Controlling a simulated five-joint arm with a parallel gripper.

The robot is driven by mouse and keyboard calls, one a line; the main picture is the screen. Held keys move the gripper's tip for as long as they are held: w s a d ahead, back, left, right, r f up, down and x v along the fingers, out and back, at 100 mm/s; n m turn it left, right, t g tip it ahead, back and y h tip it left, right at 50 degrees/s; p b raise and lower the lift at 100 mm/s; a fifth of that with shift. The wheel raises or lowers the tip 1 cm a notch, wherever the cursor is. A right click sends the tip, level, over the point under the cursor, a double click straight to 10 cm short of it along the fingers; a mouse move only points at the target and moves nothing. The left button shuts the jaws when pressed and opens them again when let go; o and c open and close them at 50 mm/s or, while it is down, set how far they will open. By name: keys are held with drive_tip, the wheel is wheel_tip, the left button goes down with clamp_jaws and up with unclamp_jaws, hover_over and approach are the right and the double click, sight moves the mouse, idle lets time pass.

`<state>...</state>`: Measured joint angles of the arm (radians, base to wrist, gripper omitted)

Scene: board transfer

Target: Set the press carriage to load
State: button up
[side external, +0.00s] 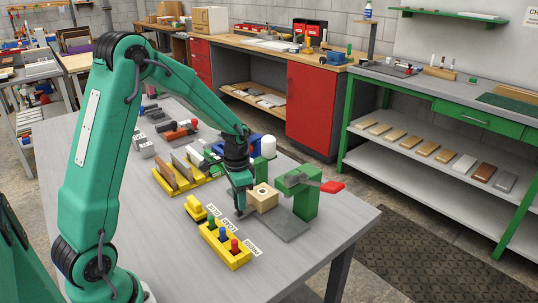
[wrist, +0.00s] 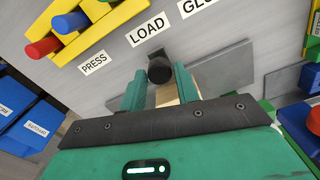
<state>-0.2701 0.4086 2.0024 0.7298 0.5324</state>
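A pale wooden block with a round hole (side external: 264,197), which looks like the press carriage, sits beside the green press frame (side external: 306,204) with its red-ended lever. My gripper (side external: 240,207) points down at the block's left side. In the wrist view, my gripper's two green fingers (wrist: 160,88) stand apart, with a black round knob (wrist: 159,70) at their tips and pale wood (wrist: 167,96) between them. Whether they touch the knob is not clear. The LOAD label (wrist: 146,27) lies just beyond the knob, between the PRESS label (wrist: 94,63) and the GLUE label (wrist: 193,6).
A yellow holder (side external: 236,262) with blue, green and red pegs stands in front of the labels. A grey plate (side external: 287,229) lies before the press. A yellow rack with boards (side external: 188,183) and a white-capped bottle (side external: 268,147) stand behind. The table's front right corner is clear.

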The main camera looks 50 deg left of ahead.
drive_tip(key=shift+o, duration=1.3)
drive_tip(key=shift+r, duration=3.85)
drive_tip(key=shift+r, duration=0.1)
drive_tip(key=s+d+r+n+t, duration=0.1)
drive_tip(key=s+d+r+t, duration=0.1)
drive_tip(key=s+d+r, duration=0.3)
drive_tip(key=s+d+r+n+t, duration=0.2)
drive_tip(key=s+d+r, duration=0.4)
drive_tip(key=s, duration=0.6)
drive_tip(key=shift+r+t, duration=0.2)
drive_tip(key=shift+t, duration=0.6)
